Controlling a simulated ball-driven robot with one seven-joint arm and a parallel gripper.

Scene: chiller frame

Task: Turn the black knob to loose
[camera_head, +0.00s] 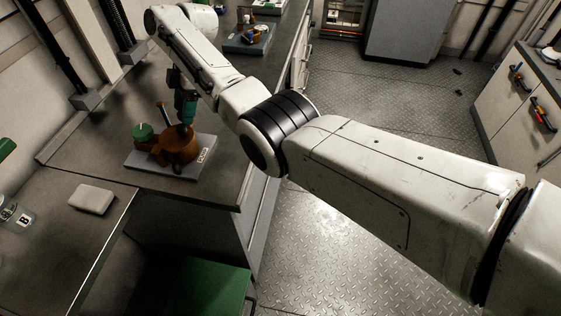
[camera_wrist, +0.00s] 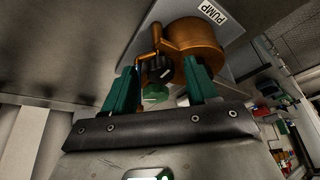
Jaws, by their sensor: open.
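The black knob (camera_wrist: 157,69) shows in the wrist view on the orange-brown pump (camera_wrist: 195,42), with a pale mark on its face. In the head view the pump (camera_head: 180,146) sits on a grey base plate on the bench; I cannot make out the knob there. My gripper (camera_wrist: 160,65) has teal fingers spread apart, and the knob appears between their tips. Whether the fingers touch it I cannot tell. In the head view my gripper (camera_head: 186,112) points down over the pump.
A green cap (camera_wrist: 155,94) sits close to the knob, also seen in the head view (camera_head: 143,131). A bar-like handle (camera_wrist: 157,38) rises from the pump. A white block (camera_head: 93,199) lies nearer on the bench. Another small device (camera_head: 247,38) stands farther back.

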